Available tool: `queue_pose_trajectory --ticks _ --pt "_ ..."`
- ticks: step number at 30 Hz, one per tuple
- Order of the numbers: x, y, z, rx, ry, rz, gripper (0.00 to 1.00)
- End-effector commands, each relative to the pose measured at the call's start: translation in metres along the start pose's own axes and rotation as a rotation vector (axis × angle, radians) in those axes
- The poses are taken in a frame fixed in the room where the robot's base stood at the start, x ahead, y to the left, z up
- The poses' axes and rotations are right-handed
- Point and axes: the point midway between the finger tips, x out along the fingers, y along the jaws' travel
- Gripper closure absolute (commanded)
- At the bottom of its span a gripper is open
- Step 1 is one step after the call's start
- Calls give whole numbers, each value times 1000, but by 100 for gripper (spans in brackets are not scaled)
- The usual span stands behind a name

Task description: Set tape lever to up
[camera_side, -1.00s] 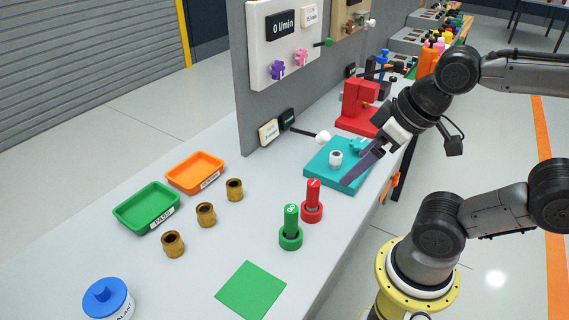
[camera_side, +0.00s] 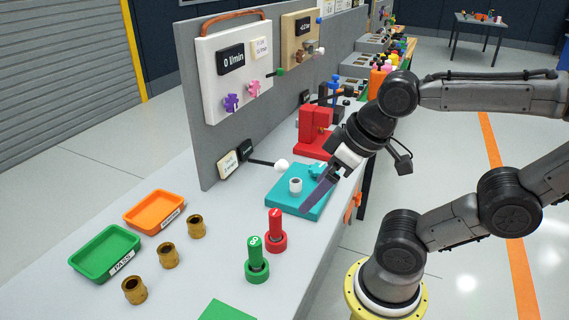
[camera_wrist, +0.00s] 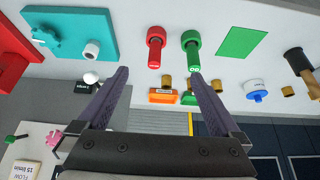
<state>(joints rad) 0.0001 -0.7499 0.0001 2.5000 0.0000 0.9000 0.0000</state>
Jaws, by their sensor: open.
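A lever with a white ball knob (camera_side: 282,164) sticks out on a dark rod from the foot of the grey partition. It points roughly level, slightly down, toward the bench. A black label (camera_side: 245,150) and a white label (camera_side: 228,164) sit at its base; their text is too small to read in the side view. The knob also shows in the wrist view (camera_wrist: 91,78), beside the left finger. My gripper (camera_wrist: 160,73) is open and empty. In the side view its fingers (camera_side: 318,195) are above the teal plate, right of the knob and apart from it.
The teal plate (camera_side: 282,201) carries a white ring and a teal part. A red stand (camera_side: 314,130) is behind it. Red (camera_side: 276,230) and green (camera_side: 255,259) plugs, brass sleeves (camera_side: 168,255), an orange tray (camera_side: 153,228) and a green tray (camera_side: 105,276) stand farther left.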

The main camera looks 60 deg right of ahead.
Motion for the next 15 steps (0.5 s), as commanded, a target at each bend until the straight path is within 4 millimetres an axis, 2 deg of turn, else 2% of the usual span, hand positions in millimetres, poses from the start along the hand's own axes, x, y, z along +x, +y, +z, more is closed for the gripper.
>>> queue_pose_trajectory --ticks 10,11,15 --pt "0 0 0 0 0 0 0" --pt "0 0 0 0 0 0 4" --pt "0 0 2 -35 -9 0 29"
